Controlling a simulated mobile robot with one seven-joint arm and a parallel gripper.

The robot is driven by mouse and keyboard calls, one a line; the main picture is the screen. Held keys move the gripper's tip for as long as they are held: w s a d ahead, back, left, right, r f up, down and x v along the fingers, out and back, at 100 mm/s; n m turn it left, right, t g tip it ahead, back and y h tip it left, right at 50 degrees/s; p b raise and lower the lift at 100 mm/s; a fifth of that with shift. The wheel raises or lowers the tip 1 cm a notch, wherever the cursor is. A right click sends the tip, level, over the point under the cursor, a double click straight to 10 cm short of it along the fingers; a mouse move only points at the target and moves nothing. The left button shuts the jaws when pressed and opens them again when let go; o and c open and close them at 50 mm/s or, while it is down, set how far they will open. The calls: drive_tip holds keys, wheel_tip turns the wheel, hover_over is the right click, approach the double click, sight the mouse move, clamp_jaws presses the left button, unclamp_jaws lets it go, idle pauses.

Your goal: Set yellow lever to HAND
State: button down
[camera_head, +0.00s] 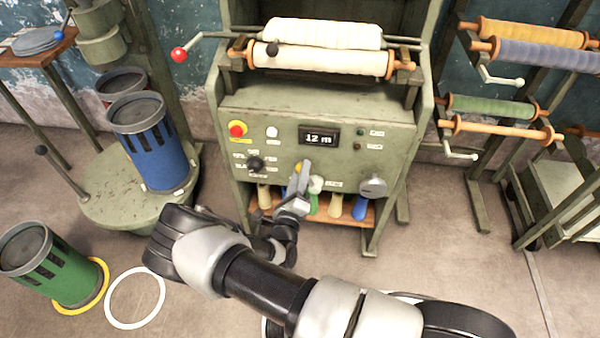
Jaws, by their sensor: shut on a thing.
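The green machine (290,108) stands ahead with a control panel on its front. A small part of the yellow lever (298,168) shows at the lower middle of the panel, beside my gripper's fingers. My gripper (303,178) reaches up to the panel and is shut on the yellow lever. The fingers hide most of the lever and its markings, so I cannot tell which position it is at. A pale knob or handle (316,184) sits just right of the fingers.
The panel has a red button (237,129), a black knob (255,163), a display reading 12 m (319,136) and a grey round knob (372,187). Coloured handles hang below. A blue canister (152,145) stands on the left, a green canister (50,265) on the floor.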

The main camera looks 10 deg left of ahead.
drive_tip(key=c, duration=1.3)
unclamp_jaws()
drive_tip(key=shift+s, duration=0.1)
drive_tip(key=s+a+f+p, duration=0.1)
drive_tip(key=s+a+p, duration=0.1)
drive_tip(key=s, duration=1.5)
drive_tip(key=shift+f, duration=0.3)
